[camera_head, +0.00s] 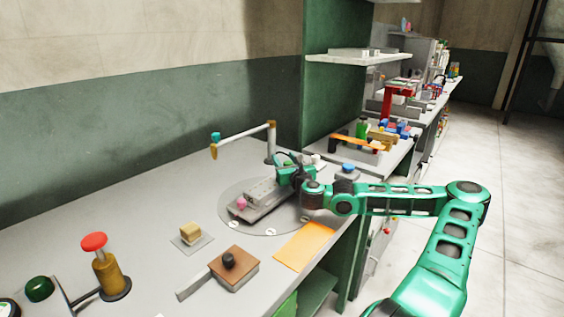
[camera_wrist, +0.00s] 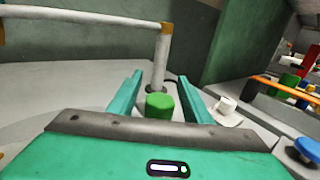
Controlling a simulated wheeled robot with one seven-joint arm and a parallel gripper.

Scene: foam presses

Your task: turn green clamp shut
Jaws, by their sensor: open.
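The green clamp (camera_wrist: 160,105) shows in the wrist view as a short green knob between the two fingers of my gripper (camera_wrist: 160,92). The fingers stand apart, one on each side of it, with a visible gap to the left finger; I cannot tell whether either finger touches it. In the head view my gripper (camera_head: 284,163) is over the far end of a grey press plate (camera_head: 268,205) on the round table disc (camera_head: 229,215). The clamp is hidden there behind my gripper.
A white post (camera_wrist: 161,60) with a long arm stands behind the clamp. A pink knob (camera_head: 242,202) sits at the plate's near end. A blue knob (camera_wrist: 308,148) is at right. An orange sheet (camera_head: 304,246), a brown block (camera_head: 234,270) and a red-topped plunger (camera_head: 95,243) are nearer.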

